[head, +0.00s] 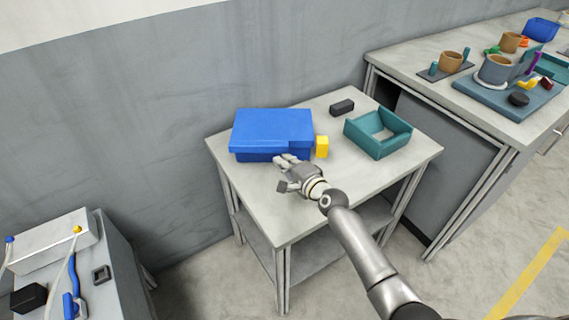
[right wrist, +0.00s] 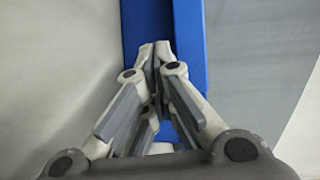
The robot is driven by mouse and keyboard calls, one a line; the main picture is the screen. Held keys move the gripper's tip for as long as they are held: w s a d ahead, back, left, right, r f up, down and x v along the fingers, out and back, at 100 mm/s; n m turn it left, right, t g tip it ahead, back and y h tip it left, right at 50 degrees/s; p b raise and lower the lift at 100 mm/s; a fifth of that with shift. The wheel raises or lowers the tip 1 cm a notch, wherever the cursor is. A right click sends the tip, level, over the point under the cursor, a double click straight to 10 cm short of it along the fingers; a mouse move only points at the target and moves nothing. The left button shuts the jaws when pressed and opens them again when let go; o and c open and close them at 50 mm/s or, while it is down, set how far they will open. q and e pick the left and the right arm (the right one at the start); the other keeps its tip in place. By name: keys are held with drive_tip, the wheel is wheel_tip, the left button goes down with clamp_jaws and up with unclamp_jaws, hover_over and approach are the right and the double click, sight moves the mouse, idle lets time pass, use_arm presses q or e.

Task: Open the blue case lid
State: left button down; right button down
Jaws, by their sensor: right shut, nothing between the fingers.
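The blue case (head: 272,133) stands on the small grey table with its lid (head: 272,124) down. My right gripper (head: 283,159) is at the case's front side, near its right half, with the fingers pointing at the case. In the right wrist view the fingertips (right wrist: 155,47) are together and empty, at the blue case's edge (right wrist: 188,60). I cannot tell whether they touch it. My left gripper is not in view.
A yellow block (head: 322,147) stands close to the case's right side. The table's front part is clear. A wall is behind.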

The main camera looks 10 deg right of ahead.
drive_tip(key=shift+w+d+r+p, duration=0.1)
drive_tip(key=shift+w+r+p, duration=0.15)
drive_tip(key=shift+r+p, duration=0.7)
drive_tip(key=shift+w+a+r+p, duration=0.1)
drive_tip(key=shift+w+r+p, duration=0.1)
drive_tip(key=shift+r+p, duration=0.8)
drive_tip(key=shift+w+d+r+p, duration=0.1)
drive_tip(key=shift+w+r+p, duration=0.3)
drive_tip(key=shift+r, duration=0.95)
drive_tip(key=shift+s, duration=0.15)
drive_tip(key=shift+w+d+r+p, duration=0.15)
drive_tip(key=shift+w+r+p, duration=0.45)
drive_tip(key=shift+r, duration=0.35)
drive_tip(key=shift+w+d+r+p, duration=0.15)
drive_tip(key=shift+w+r+p, duration=0.2)
drive_tip(key=shift+w+r, duration=0.35)
drive_tip(key=shift+w+d+r+p, duration=0.1)
drive_tip(key=shift+w+r+p, duration=0.25)
drive_tip(key=shift+r, duration=0.55)
drive_tip(key=shift+w, duration=0.1)
drive_tip(key=w+d+r, duration=0.1)
drive_tip(key=w+r, duration=0.3)
drive_tip(key=shift+w+b, duration=0.3)
drive_tip(key=shift+b, duration=0.1)
